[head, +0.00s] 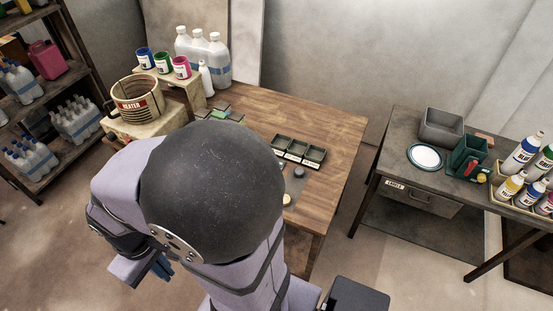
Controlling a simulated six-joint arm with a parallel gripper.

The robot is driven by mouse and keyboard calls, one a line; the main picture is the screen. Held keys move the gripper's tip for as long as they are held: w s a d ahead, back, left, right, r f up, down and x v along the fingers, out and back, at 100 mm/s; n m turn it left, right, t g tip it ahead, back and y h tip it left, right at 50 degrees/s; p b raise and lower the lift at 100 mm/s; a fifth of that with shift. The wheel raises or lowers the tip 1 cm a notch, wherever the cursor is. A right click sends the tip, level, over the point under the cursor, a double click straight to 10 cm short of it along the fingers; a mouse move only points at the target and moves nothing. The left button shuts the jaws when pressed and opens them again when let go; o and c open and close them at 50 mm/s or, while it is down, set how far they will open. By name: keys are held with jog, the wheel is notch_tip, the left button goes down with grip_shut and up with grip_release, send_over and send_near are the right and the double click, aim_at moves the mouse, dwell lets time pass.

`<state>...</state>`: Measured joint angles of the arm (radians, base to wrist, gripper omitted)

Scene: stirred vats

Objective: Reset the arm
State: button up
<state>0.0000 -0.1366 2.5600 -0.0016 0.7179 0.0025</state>
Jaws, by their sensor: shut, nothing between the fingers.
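My arm fills the lower middle of the head view, with a large dark rounded joint and lavender links in front of the table. It is folded down at the left. My gripper (161,266) shows only in part at the lower left of the arm, as small blue finger-like tips beside a lavender link. It is shut and empty. It is low, off the table's front left, apart from the things on the wooden table (333,125). The arm hides the front left of the table.
A heater pot (137,103), paint tins (163,63) and white jugs (205,55) stand at the back left. A grey side table (390,160) at right holds a grey bin (441,126) and bottles (521,153). Shelves stand at far left.

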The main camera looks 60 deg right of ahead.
jog(key=shift+f, duration=0.15)
notch_tip(320, 180, down, 26)
jog(key=b, duration=2.7)
jog(key=shift+f, duration=0.25)
jog(key=shift+f, duration=0.1)
notch_tip(320, 180, down, 24)
jog(key=b, duration=2.4)
